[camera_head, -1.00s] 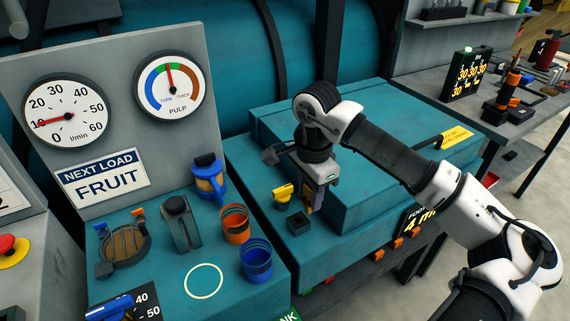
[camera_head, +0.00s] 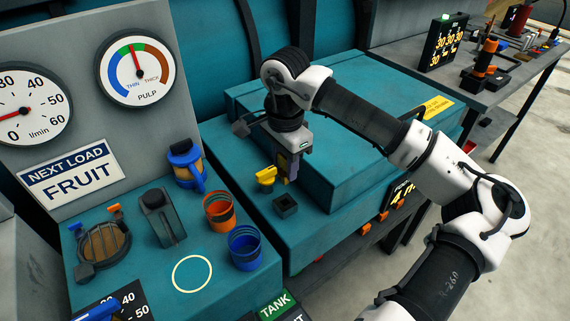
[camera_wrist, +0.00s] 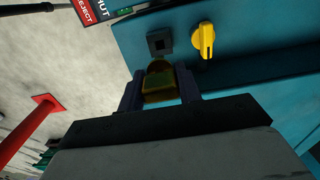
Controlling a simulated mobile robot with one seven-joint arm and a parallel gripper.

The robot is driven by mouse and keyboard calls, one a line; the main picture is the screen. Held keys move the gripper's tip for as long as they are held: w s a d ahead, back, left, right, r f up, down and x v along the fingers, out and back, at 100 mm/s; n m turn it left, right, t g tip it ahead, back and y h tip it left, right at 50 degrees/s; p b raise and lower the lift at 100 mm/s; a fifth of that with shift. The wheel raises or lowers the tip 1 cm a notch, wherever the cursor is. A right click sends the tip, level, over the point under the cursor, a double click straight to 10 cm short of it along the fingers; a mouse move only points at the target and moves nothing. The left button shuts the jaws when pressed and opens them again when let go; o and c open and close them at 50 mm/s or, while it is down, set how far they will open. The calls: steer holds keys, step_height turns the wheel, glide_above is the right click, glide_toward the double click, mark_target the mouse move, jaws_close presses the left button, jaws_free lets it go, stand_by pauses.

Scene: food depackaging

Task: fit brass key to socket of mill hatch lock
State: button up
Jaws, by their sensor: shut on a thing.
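My gripper (camera_head: 288,174) is shut on the brass key and is above the teal bench, just behind the socket in the head view. In the wrist view the brass key (camera_wrist: 160,81) is between the two dark fingers, its rounded end pointing towards the socket. The socket of the mill hatch lock (camera_head: 285,205) is a small dark square block with a square hole. In the wrist view the socket (camera_wrist: 159,41) is just beyond the key's tip, and they look apart. In the head view the key is mostly hidden by my fingers.
A yellow knob (camera_head: 266,177) stands left of the socket, close to my gripper; it also shows in the wrist view (camera_wrist: 204,40). A raised teal box (camera_head: 340,165) is right of my gripper. Orange (camera_head: 219,212) and blue (camera_head: 244,248) cups stand to the left.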

mark_target(285, 173)
steer(key=shift+f+b, duration=2.65)
steer(key=shift+f, duration=0.3)
steer(key=shift+b, duration=0.95)
steer(key=shift+f+b, duration=2.05)
steer(key=o, duration=1.1)
steer(key=shift+r, duration=0.1)
step_height(285, 173, up, 14)
steer(key=shift+f+b, duration=0.1)
steer(key=shift+b, duration=0.3)
steer(key=shift+f, duration=0.1)
